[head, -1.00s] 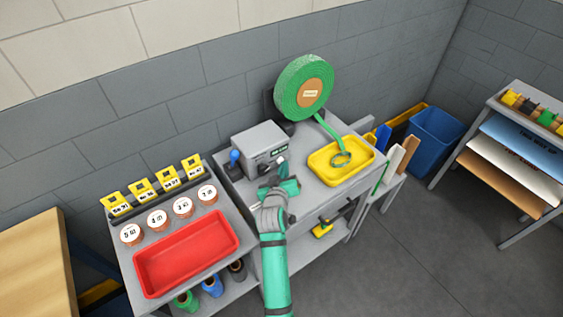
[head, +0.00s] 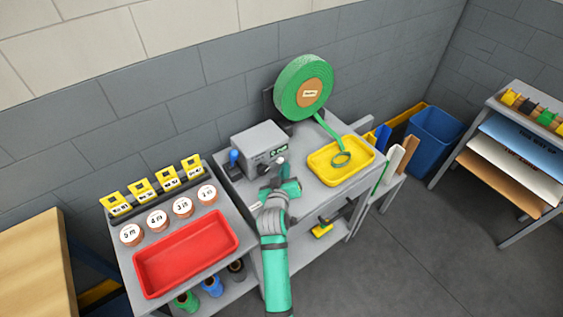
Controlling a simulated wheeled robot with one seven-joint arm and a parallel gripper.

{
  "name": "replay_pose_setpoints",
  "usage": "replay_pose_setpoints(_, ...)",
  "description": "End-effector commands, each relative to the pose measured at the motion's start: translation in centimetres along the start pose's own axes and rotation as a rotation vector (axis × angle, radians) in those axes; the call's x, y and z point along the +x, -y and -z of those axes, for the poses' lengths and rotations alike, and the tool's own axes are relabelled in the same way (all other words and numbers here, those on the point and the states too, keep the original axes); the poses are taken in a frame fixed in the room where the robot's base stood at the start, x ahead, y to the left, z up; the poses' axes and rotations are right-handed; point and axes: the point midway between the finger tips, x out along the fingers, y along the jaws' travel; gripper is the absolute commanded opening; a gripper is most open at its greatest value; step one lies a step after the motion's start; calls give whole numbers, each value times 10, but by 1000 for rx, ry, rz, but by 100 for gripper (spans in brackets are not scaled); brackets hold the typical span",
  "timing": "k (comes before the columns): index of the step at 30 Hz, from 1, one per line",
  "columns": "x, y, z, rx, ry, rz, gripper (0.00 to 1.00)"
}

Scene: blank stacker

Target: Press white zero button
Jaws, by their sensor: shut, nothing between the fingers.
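A grey box-shaped machine (head: 259,143) stands on the grey bench, with a small dark display with green marks (head: 279,151) on its front. A small pale round spot (head: 280,160) shows below the display; it may be the white zero button, but it is too small to be sure. My gripper (head: 282,170) is shut and empty, just in front of the machine's front face. Its green body and wrist hide part of the bench and the lower front. I cannot tell whether the fingertips touch the machine.
A blue-topped lever or knob (head: 234,157) is at the machine's left side. A green tape reel (head: 303,88) stands behind, its tape running into a yellow tray (head: 318,175). A red tray (head: 150,282) and several labelled spools are on the left bench.

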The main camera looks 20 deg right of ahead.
Motion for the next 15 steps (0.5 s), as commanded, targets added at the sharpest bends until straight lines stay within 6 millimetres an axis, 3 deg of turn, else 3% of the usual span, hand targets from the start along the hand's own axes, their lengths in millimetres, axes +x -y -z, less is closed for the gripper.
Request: replay_pose_setpoints(15,-6,-6,-6,1,3,-2,0)
